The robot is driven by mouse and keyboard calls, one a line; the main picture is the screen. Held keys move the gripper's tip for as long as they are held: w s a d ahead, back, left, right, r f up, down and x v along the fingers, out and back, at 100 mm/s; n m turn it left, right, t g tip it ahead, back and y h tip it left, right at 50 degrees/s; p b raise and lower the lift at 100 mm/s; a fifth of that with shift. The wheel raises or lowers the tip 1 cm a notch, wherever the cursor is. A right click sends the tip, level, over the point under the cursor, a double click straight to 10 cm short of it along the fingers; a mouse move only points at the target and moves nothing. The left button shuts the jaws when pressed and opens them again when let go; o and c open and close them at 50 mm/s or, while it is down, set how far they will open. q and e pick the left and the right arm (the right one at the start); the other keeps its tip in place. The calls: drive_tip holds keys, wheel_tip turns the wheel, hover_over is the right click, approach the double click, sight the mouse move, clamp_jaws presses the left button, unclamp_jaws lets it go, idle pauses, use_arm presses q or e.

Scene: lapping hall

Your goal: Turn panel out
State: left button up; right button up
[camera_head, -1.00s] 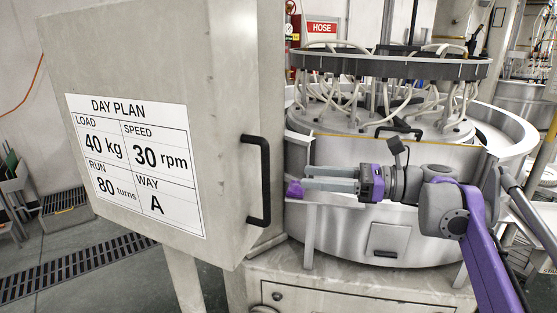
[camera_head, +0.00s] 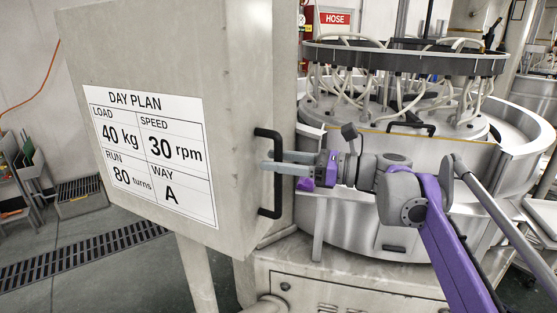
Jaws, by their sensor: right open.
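The panel (camera_head: 240,70) is a large grey metal box door at the left, carrying a white "DAY PLAN" sheet (camera_head: 150,155). A black bar handle (camera_head: 270,211) stands upright near its right edge. My right gripper (camera_head: 266,161) reaches in from the right, with its two pale fingers pointing left at the handle. It is open, and its fingertips overlap the upper part of the handle bar; I cannot tell whether they touch it. Nothing shows gripped. My left gripper is not in view.
A round steel machine (camera_head: 365,222) with a ring of pale hoses (camera_head: 400,95) stands behind my right arm. A floor drain grate (camera_head: 75,255) and a grey bin (camera_head: 80,200) lie at the left. The floor left of the panel is mostly clear.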

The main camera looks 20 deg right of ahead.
drive_tip(key=shift+c, duration=0.3)
clamp_jaws()
idle(1.1)
